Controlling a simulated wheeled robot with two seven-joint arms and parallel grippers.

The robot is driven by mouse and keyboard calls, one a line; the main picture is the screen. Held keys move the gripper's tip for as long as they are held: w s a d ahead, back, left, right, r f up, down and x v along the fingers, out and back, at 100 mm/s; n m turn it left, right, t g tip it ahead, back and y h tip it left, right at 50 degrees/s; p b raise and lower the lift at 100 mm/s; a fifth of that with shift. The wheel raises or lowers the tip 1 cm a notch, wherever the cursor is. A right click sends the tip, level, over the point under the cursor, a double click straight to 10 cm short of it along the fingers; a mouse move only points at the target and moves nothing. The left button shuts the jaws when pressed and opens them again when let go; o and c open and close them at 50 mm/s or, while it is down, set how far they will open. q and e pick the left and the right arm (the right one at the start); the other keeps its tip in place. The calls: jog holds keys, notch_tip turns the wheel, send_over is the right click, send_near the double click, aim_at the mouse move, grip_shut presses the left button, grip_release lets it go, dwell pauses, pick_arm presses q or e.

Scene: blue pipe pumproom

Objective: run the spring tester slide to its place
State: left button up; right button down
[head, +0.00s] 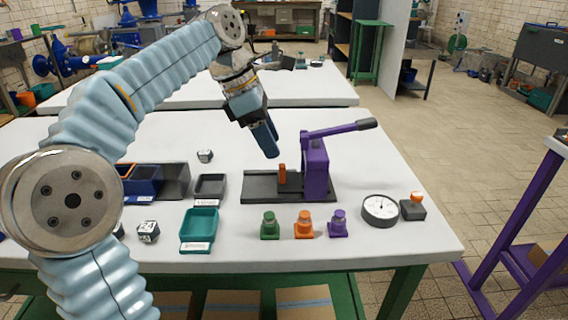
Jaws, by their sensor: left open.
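The spring tester stands on the white table, with a purple upright (316,170), a purple lever arm (336,131) and a dark grip pointing right. Its dark base rail (257,187) runs out to the left. The slide (291,181), a dark block with an orange upright handle (282,173), sits on the rail close to the left side of the purple upright. I cannot tell whether they touch. My left gripper (267,143) is open and empty, pointing down above and slightly left of the orange handle, apart from it. My right gripper is out of view.
In front of the tester stand green (270,226), orange (304,224) and purple (338,223) small pieces. A dial gauge (380,209) is at right. A teal tray (199,230), a grey tray (210,188) and a dark bin (174,181) lie left. The table's right corner is clear.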

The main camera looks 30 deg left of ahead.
aim_at(282, 165)
pick_arm(q)
jog(key=b+x, duration=0.1)
jog(key=x, duration=0.6)
jog(key=shift+c, duration=0.3)
grip_shut()
